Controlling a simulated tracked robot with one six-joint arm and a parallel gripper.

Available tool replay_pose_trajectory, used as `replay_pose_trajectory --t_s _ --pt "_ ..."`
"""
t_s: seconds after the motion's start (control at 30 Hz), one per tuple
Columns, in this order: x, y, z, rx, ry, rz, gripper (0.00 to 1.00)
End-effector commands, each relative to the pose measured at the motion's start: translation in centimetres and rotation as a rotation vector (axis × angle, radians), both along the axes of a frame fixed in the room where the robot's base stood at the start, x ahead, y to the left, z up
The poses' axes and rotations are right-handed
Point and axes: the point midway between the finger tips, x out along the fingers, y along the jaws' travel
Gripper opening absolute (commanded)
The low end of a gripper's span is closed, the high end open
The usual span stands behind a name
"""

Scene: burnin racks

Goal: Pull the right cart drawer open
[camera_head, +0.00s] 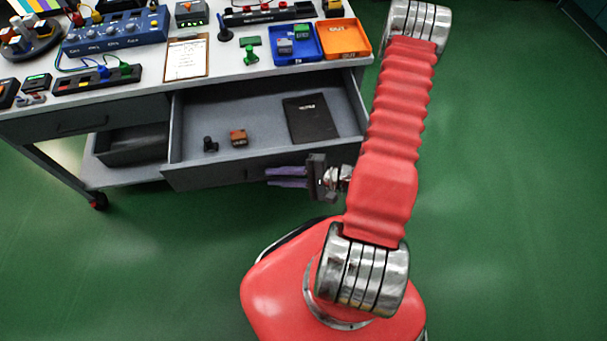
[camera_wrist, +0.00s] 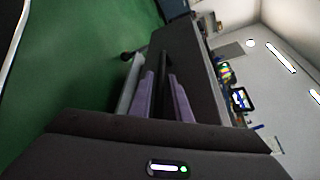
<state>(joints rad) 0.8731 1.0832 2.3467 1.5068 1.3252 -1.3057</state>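The right cart drawer (camera_head: 185,128) stands pulled well out from under the cart top in the head view, its grey inside showing. My gripper (camera_head: 268,177) is at the outside of its front panel (camera_head: 215,176), with its purple fingers pointing left along the panel. In the wrist view the two fingers of my gripper (camera_wrist: 159,78) are apart, with a dark narrow bar (camera_wrist: 163,65) between them, probably the drawer's handle. I cannot tell whether the fingers press on it. The handle is mostly hidden in the head view.
Inside the drawer lie a black notebook (camera_head: 309,118), an orange-brown block (camera_head: 238,137) and a small dark part (camera_head: 210,144). The cart top holds a blue tray (camera_head: 276,57), an orange tray (camera_head: 343,38) and a clipboard (camera_head: 187,57). Green floor (camera_head: 500,220) is clear at right.

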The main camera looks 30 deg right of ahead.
Motion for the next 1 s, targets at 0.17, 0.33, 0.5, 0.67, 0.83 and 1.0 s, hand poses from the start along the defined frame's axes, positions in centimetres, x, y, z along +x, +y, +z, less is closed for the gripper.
replay_pose_trajectory --t_s 0.17,0.33,0.5,0.67,0.83,1.0 --pt "-0.9 -1.1 0.3 -0.001 0.000 -0.004 0.17" --pt "-2.0 -2.4 0.7 0.000 0.000 -0.006 0.17" --pt "-3.3 -3.8 1.0 -0.002 0.000 -0.006 0.17" --pt "-4.5 -5.1 1.4 -0.002 0.000 -0.006 0.17" --pt "-5.8 -6.5 1.8 -0.003 0.000 -0.007 0.17" --pt "-7.2 -8.0 2.2 -0.002 0.001 -0.008 0.17"
